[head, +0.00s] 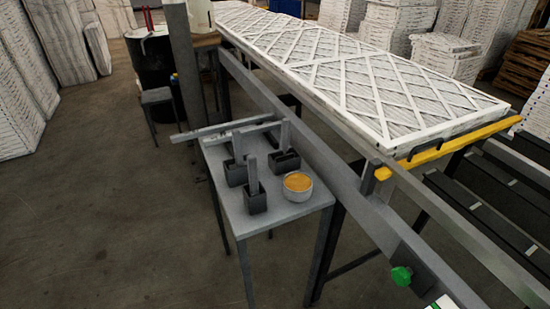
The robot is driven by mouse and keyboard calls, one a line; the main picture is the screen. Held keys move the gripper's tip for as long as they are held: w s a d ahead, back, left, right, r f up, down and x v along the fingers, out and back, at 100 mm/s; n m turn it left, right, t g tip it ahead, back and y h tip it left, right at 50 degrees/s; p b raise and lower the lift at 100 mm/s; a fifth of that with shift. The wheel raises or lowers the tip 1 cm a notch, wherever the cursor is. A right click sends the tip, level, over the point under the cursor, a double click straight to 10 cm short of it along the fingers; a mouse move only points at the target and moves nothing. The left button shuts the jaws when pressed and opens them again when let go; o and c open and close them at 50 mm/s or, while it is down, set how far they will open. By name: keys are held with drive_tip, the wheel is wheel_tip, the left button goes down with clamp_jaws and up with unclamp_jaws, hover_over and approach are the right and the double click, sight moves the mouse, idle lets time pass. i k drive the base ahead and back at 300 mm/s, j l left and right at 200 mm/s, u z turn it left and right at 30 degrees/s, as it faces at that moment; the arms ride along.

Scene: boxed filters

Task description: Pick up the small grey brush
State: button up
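A small grey table (292,213) stands beside the conveyor frame. On it are several dark grey block-shaped items with upright lighter grey handles. One is at the front (255,201), one behind it to the left (236,174) and one to the right (286,160). They look like brushes or holders with brushes standing in them; I cannot tell which is the small grey brush. A long grey bar (210,130) lies across the table's far edge and juts out to the left. My gripper is not in view.
A grey bowl with orange contents (298,188) sits at the table's right, close to the front block. The conveyor rail (345,185) runs along the table's right side, with a large white filter (350,75) on top. A green knob (401,276) juts out below. Floor at left is open.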

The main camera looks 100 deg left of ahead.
sight(252, 159)
drive_tip(key=j+u, duration=0.1)
drive_tip(key=u, duration=0.65)
